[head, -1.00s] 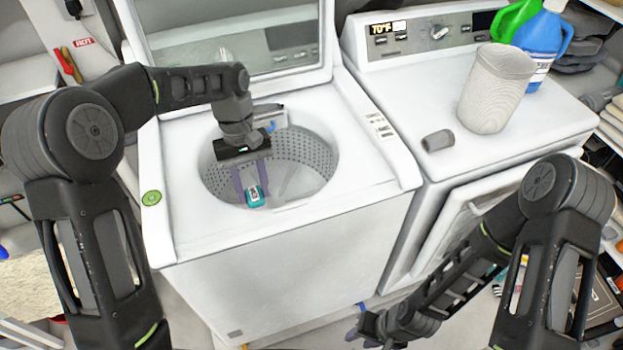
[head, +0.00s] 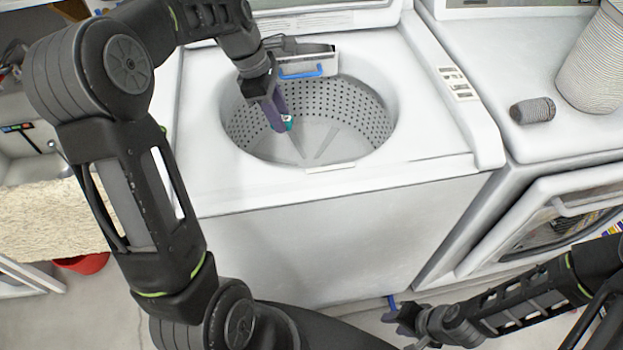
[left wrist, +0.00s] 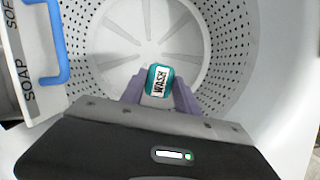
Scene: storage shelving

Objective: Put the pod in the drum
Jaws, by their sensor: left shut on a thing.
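The pod (left wrist: 159,81) is a small teal and white piece with a "WASH" label. It sits between the two purple fingers of my left gripper (head: 277,112), which is shut on it. In the head view only a bit of the pod (head: 287,122) shows at the fingertips. The drum (head: 345,112) is the round, perforated metal tub of the open top-load washer. The gripper and pod are inside the drum's opening, above its finned floor (left wrist: 150,35). My right gripper (head: 405,325) is low in front of the machines; its finger gap is unclear.
A soap drawer with a blue handle (head: 301,72) juts out at the drum's back rim. The dryer at right carries a small grey roll (head: 532,110) and a ribbed white basket (head: 596,65). A beige rug (head: 50,215) lies at left.

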